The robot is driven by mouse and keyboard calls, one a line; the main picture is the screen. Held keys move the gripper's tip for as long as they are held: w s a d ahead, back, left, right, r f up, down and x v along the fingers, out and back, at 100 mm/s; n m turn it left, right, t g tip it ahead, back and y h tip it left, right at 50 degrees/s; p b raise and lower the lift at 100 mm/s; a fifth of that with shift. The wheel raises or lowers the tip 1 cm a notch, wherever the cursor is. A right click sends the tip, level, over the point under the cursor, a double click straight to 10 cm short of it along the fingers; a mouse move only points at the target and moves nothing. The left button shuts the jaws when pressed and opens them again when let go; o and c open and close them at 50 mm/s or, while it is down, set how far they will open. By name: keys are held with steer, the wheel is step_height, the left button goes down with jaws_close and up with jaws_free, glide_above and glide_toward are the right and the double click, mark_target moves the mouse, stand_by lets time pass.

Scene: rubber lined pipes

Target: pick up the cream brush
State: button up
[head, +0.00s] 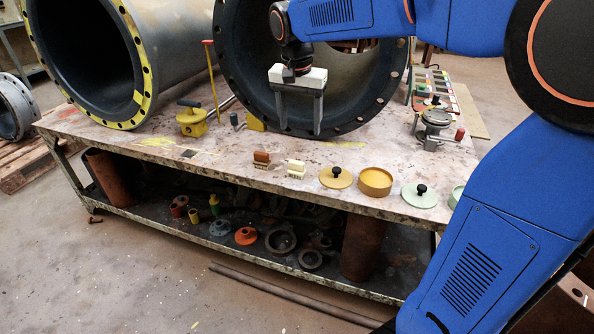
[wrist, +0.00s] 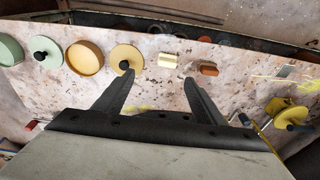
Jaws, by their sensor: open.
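The cream brush (head: 296,168) stands on the tabletop near its front edge, just right of a brown brush (head: 261,159). My gripper (head: 300,132) is open and empty, above the table and behind the brushes, with its fingers pointing down. In the wrist view the cream brush (wrist: 168,60) lies beyond the fingertips, between their lines, and the brown brush (wrist: 208,69) is to its right, past the right fingertip. My open gripper (wrist: 158,75) also shows there. Nothing is between the fingers.
A yellow lid with a black knob (head: 336,178), an ochre dish (head: 375,182) and a pale green lid (head: 420,195) stand right of the brush. Large flanged pipes (head: 145,104) stand behind. A metal device (head: 435,120) stands at right.

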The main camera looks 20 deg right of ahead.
steer(key=w, duration=0.2)
glide_toward(296, 162)
steer(key=f, duration=0.5)
steer(key=shift+w+d+f, duration=0.1)
steer(key=shift+d+f, duration=0.05)
steer(key=shift+d, duration=0.25)
steer(key=shift+w+d+f, duration=0.1)
steer(key=shift+w+f, duration=0.1)
steer(key=shift+f, duration=0.7)
steer(key=shift+w+f, duration=0.25)
steer(key=shift+f, duration=0.65)
steer(key=shift+w+d+f, duration=0.1)
steer(key=shift+w+f, duration=0.1)
steer(key=shift+f, duration=0.7)
steer(key=c, duration=1.2)
